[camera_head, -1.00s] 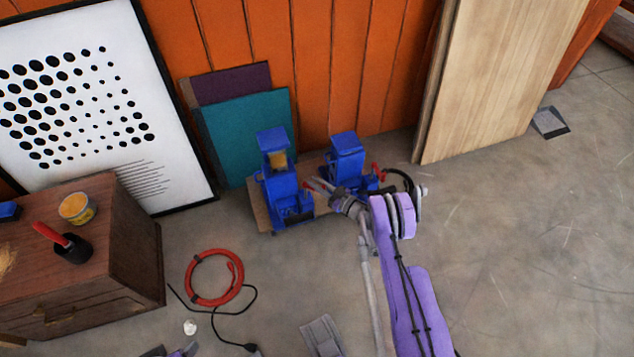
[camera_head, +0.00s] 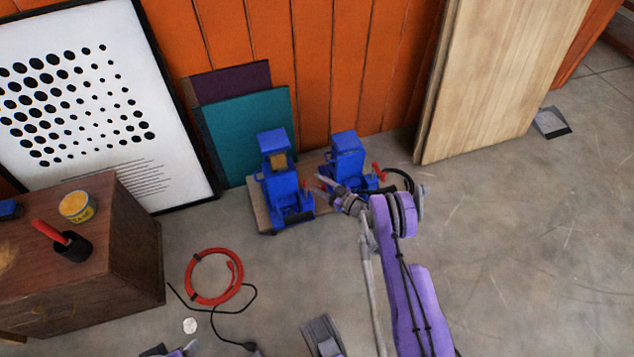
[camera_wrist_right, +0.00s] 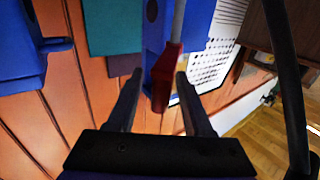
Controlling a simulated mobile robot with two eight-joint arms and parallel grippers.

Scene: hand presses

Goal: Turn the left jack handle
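Two blue hand presses stand side by side on a wooden board (camera_head: 257,217) by the orange wall: the left press (camera_head: 273,142) and the right press (camera_head: 348,143). In the right wrist view, a red-gripped jack handle (camera_wrist_right: 163,78) in front of a blue press body (camera_wrist_right: 196,30) lies between the fingers of my right gripper (camera_wrist_right: 157,85). Gaps show on both sides, so the gripper is open around the handle. In the head view, my right gripper (camera_head: 322,187) is between the presses. At the bottom edge, only a sliver of my left gripper (camera_head: 178,350) shows.
A coiled red hose (camera_head: 214,277) and a black cable (camera_head: 212,313) lie on the floor. A wooden cabinet (camera_head: 138,255) stands left. Wooden boards (camera_head: 490,80) lean at right.

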